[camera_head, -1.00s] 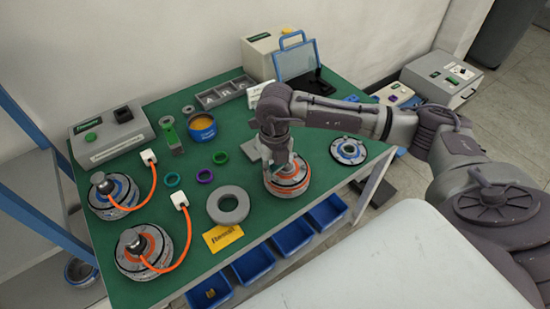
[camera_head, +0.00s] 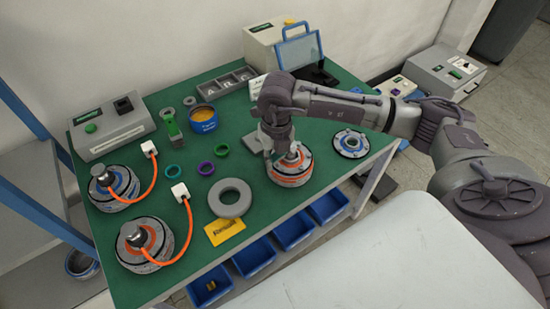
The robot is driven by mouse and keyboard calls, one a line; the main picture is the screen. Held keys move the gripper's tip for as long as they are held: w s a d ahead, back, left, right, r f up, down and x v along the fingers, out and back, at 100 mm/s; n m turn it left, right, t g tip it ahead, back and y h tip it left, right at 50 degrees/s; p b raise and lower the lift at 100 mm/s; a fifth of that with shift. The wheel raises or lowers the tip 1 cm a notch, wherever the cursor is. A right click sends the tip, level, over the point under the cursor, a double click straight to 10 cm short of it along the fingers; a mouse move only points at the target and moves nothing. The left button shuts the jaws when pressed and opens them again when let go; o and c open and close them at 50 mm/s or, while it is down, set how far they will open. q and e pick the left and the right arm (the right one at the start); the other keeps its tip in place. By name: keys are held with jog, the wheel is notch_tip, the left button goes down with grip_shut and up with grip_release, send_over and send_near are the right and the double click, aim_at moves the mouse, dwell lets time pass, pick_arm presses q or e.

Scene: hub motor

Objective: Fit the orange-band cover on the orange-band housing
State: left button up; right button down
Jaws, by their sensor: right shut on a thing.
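The orange-band housing (camera_head: 291,178) stands on the green table at the right, a round grey unit with an orange ring around it. My right gripper (camera_head: 286,155) points down over it and is shut on the orange-band cover (camera_head: 299,158), at the top of the housing. The gripper and wrist hide part of the cover, so I cannot tell whether it is fully seated or level. My left gripper is not in view.
A blue-ringed round part (camera_head: 350,144) lies to the right. A grey ring (camera_head: 230,198) and a yellow card (camera_head: 225,231) lie to the left. Two units with orange cables stand farther left. Blue bins (camera_head: 293,231) hang along the front edge.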

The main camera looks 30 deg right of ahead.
jog(key=c, duration=0.8)
grip_release()
jog(key=shift+r, duration=0.1)
notch_tip(320, 180, up, 12)
jog(key=shift+d+f, duration=0.1)
